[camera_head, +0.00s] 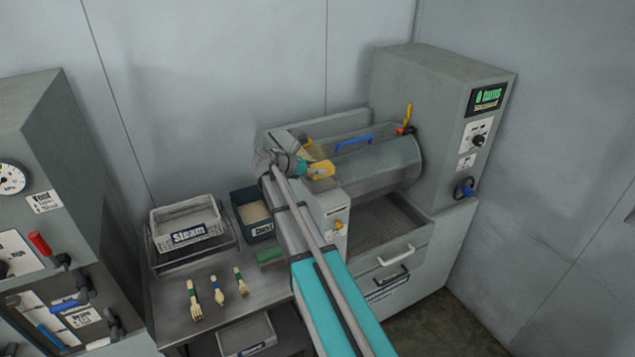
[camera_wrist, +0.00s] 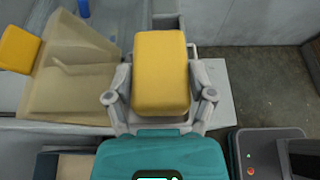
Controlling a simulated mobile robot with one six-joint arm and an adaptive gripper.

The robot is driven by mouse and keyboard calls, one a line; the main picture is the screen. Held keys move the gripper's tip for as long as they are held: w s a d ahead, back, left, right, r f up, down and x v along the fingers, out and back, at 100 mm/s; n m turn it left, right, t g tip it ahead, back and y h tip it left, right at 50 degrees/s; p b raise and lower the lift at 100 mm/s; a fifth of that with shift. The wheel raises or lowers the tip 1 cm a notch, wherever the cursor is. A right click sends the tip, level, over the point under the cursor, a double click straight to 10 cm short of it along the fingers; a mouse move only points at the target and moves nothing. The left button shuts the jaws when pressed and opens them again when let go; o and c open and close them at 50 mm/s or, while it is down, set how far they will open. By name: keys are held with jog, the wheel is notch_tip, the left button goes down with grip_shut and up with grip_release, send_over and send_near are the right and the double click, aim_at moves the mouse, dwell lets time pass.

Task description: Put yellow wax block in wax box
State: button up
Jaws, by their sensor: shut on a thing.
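My gripper (camera_head: 304,167) is shut on a yellow wax block (camera_head: 321,170), held above the left end of the drum machine. In the wrist view the block (camera_wrist: 161,70) sits between the two fingers of my gripper (camera_wrist: 160,98). A second yellow piece (camera_wrist: 18,48) shows at the left edge of the wrist view, beside a tan, open-looking holder (camera_wrist: 75,75). No wax label is readable, so I cannot tell whether this holder is the wax box. My arm and gripper hide part of the machine's left end.
The grey drum (camera_head: 385,165) has a blue handle (camera_head: 353,141) on its cover. A dark blue bin (camera_head: 243,199) and a Steam basket (camera_head: 187,211) stand on the left bench. Several wooden utensils lie in front. A mesh tray (camera_head: 385,222) is below the drum.

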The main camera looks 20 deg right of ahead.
aim_at(310, 176)
jog(key=shift+w+f, duration=0.15)
jog(key=shift+f, duration=0.05)
dwell(0.3)
jog(key=shift+w+d+f+b, duration=0.2)
jog(key=shift+w+f+b, duration=0.1)
jog(key=shift+f+b, duration=1.65)
jog(key=shift+b, duration=0.05)
jog(key=shift+f, duration=0.1)
jog(key=o, duration=0.9)
jog(key=shift+o, duration=0.2)
